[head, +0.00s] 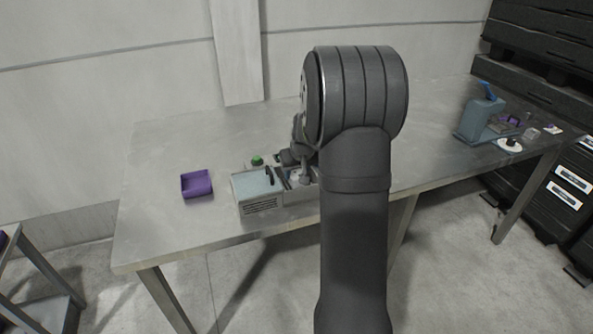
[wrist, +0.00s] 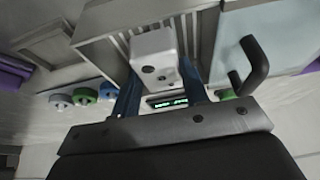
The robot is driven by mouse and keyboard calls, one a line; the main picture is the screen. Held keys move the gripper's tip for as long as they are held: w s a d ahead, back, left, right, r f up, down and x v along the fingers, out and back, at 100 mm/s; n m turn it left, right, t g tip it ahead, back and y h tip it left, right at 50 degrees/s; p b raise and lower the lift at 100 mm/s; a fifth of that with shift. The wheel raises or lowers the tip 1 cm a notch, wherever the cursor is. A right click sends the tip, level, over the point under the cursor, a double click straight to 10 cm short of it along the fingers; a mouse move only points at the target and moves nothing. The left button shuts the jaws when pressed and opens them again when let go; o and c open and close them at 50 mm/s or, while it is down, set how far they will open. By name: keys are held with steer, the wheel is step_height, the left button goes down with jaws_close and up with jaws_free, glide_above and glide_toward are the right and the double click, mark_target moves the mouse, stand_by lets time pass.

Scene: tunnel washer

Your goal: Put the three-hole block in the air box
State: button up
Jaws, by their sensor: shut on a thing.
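My gripper (wrist: 160,78) is shut on the three-hole block (wrist: 154,44), a pale block with dark round holes on the faces I see. In the wrist view the block is between the two blue fingers, over or in a slatted open compartment (wrist: 110,46) of the washer. I cannot tell whether it touches the slats, or whether this compartment is the air box. In the head view my gripper (head: 301,167) is at the open part of the washer (head: 300,194), partly hidden by my arm.
A pale blue lid (head: 256,183) with a black handle (wrist: 250,66) covers the compartment beside the block. Another open compartment (wrist: 45,46) lies at the wrist view's left. A purple tray (head: 197,184) stands left of the washer. A grey-blue device (head: 482,118) stands far right.

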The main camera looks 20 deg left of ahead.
steer(key=shift+f, duration=0.25)
steer(key=shift+f, duration=0.65)
steer(key=shift+f, duration=0.1)
stand_by(0.5)
steer(key=o, duration=1.6)
steer(key=shift+o, duration=0.2)
steer(key=shift+r, duration=3.75)
steer(key=shift+f, duration=0.1)
